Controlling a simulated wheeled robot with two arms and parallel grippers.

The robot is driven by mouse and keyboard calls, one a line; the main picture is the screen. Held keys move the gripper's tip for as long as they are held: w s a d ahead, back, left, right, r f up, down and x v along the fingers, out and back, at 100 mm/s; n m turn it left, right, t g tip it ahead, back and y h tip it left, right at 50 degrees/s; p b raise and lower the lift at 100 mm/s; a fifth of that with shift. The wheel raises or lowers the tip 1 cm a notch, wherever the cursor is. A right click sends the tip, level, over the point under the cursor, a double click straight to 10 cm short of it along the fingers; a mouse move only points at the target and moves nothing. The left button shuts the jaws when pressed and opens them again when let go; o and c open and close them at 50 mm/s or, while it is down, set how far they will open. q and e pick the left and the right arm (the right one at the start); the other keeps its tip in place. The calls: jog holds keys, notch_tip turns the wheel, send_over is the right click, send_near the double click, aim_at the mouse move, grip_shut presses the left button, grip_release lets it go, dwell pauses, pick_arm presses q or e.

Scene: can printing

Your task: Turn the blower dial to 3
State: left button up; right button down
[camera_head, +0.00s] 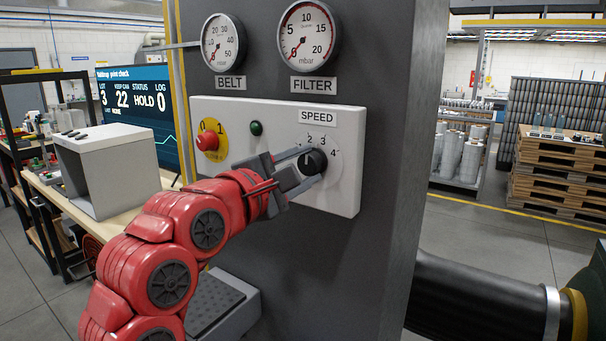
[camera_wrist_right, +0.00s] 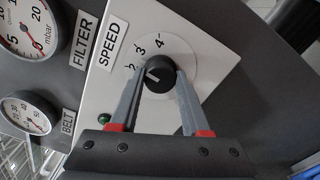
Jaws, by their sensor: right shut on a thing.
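The black SPEED dial (camera_head: 314,162) sits on a pale control panel (camera_head: 262,190) on a dark grey cabinet, with the numbers 2, 3 and 4 visible around it. It also shows in the right wrist view (camera_wrist_right: 159,75). Its white mark appears to point near 2. My right gripper (camera_head: 312,165), on the red arm, is shut on the dial with one finger on each side. In the wrist view its grey fingers (camera_wrist_right: 160,84) flank the dial. The number 1 is not visible on the dial scale. My left gripper is not in view.
A red knob (camera_head: 208,140) on a yellow plate and a green button (camera_head: 256,128) lie left of the dial. BELT (camera_head: 223,42) and FILTER (camera_head: 308,36) gauges are above. A screen (camera_head: 135,105) and a grey box (camera_head: 100,175) stand left. A black duct (camera_head: 470,295) runs lower right.

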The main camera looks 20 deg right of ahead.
jog(key=shift+m, duration=1.1)
jog(key=shift+b, duration=0.3)
jog(key=shift+c, duration=1.8)
grip_release()
jog(key=shift+s+a, duration=0.2)
jog(key=shift+a, duration=0.1)
jog(key=b+v, duration=0.3)
jog(key=v, duration=1.3)
jog(key=shift+s+a+b, duration=0.25)
jog(key=shift+b, duration=0.05)
